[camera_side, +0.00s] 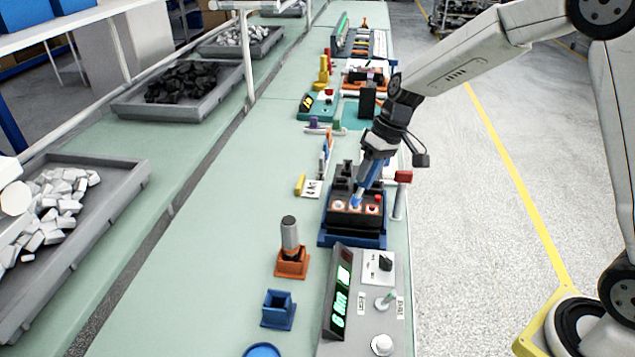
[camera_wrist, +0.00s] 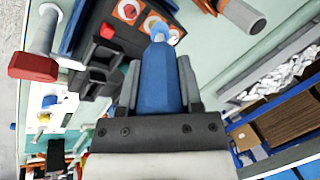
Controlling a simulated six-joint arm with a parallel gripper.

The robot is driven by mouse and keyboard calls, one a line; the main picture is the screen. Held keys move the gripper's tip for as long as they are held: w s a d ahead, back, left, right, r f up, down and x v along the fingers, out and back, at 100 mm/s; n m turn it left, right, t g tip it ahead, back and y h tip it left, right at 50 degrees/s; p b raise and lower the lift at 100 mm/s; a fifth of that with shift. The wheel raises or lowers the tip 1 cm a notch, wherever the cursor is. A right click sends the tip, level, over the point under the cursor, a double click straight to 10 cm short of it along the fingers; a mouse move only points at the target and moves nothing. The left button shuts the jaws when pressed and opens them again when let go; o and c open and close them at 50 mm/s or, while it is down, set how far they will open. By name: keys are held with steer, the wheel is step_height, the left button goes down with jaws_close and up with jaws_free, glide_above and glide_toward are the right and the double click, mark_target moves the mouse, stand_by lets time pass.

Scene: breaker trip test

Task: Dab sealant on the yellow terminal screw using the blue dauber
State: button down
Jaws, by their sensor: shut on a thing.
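My gripper (camera_side: 370,168) is shut on the blue dauber (camera_wrist: 158,88) and points it down at the dark terminal block (camera_side: 350,218) in its blue tray (camera_side: 352,241). The dauber's light blue tip (camera_side: 356,201) is at the block's top, among the screws; I cannot tell whether it touches. A white screw (camera_side: 339,206) lies left of the tip and a red screw (camera_side: 377,198) right of it. In the wrist view, orange pads with a red screw (camera_wrist: 129,11) and a pale screw (camera_wrist: 174,37) flank the tip. I cannot make out a yellow screw; the tip hides part of the middle pad.
An orange holder (camera_side: 291,266) with a dark-topped dauber and an empty blue holder (camera_side: 278,311) stand left of a grey console (camera_side: 362,300). A red-topped post (camera_side: 403,177) stands right of the block. The bench left of the holders is clear.

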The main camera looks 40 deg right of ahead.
steer(key=shift+w+d, duration=0.2)
steer(key=shift+d, duration=0.05)
steer(key=shift+w+r, duration=0.15)
steer(key=shift+r, duration=3.9)
